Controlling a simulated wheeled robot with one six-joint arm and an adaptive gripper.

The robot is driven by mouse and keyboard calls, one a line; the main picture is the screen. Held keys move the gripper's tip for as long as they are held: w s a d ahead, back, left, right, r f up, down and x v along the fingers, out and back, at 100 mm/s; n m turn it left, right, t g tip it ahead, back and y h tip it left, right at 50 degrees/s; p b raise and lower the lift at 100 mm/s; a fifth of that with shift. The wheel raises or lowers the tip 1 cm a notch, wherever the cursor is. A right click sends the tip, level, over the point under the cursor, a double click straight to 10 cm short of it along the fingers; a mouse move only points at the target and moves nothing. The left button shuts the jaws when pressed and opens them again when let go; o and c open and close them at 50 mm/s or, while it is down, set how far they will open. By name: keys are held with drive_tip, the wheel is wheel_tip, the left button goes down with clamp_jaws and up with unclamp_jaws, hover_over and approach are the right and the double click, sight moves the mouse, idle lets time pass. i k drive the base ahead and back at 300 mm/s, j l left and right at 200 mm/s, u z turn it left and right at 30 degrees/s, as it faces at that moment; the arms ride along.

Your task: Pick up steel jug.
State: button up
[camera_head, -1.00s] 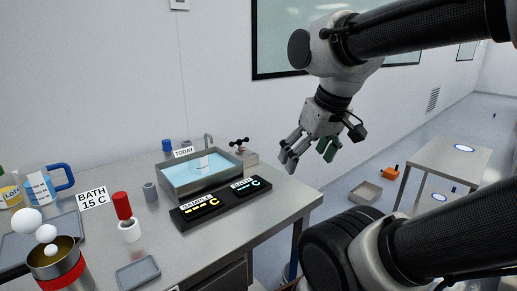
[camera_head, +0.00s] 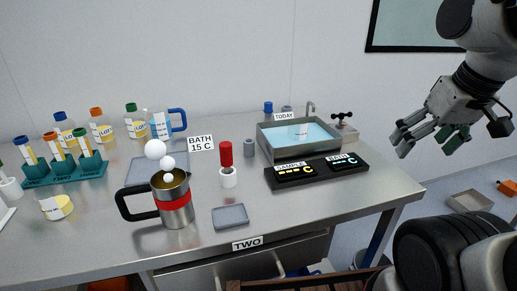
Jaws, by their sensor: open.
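The steel jug (camera_head: 177,214) stands upright on the bench, left of the picture's middle. It has a red band around its body and a black handle on its left side. My gripper (camera_head: 402,141) is open and empty at the right, in the air beyond the bench's right end, well apart from the jug.
A grey tray (camera_head: 231,217) lies right of the jug, and a red-topped white holder (camera_head: 228,178) stands behind it. A water bath (camera_head: 262,143) and a display panel (camera_head: 282,184) are farther right. A tube rack (camera_head: 38,180) and several bottles (camera_head: 137,127) are left and behind.

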sight(173, 199)
drive_tip(key=k+j, duration=0.55)
drive_tip(key=k, duration=0.2)
drive_tip(key=k+j+u, duration=0.15)
drive_tip(key=u, duration=0.25)
drive_tip(key=k+j+u, duration=0.15)
drive_tip(key=j+u, duration=0.25)
drive_tip(key=k+j+u, duration=0.1)
drive_tip(key=u, duration=0.3)
drive_tip(key=i+j+u, duration=0.1)
drive_tip(key=i+u, duration=0.15)
drive_tip(key=i, duration=0.2)
